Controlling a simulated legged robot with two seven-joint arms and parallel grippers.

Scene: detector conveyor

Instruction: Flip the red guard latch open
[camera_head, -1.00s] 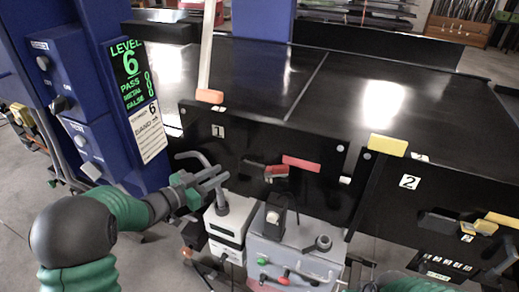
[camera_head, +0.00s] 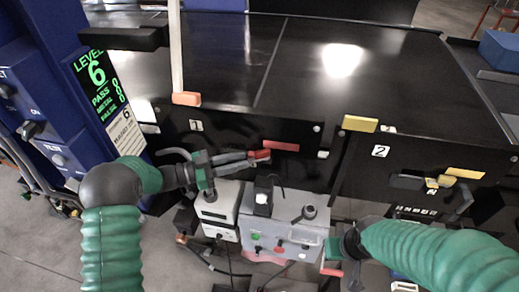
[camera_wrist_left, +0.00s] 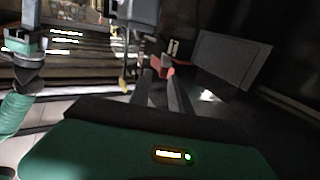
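The small red guard latch (camera_head: 264,155) sits on the black front panel below a red plate (camera_head: 281,146) in the head view. It also shows in the left wrist view (camera_wrist_left: 166,67), just beyond my fingertips. My left gripper (camera_head: 249,160) reaches in from the left with its fingertips at the latch; its two fingers are apart. The left wrist view shows the gap between the fingers (camera_wrist_left: 160,88). I cannot tell whether they touch the latch. My right gripper (camera_head: 335,258) is low, right of the grey control box, and its fingers are not clear.
A grey control box (camera_head: 279,235) with knobs and a white box (camera_head: 216,212) stand below the panel. A blue column with a level display (camera_head: 97,81) is at left. A yellow latch (camera_head: 438,181) is on the right panel, under a yellow plate (camera_head: 465,173).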

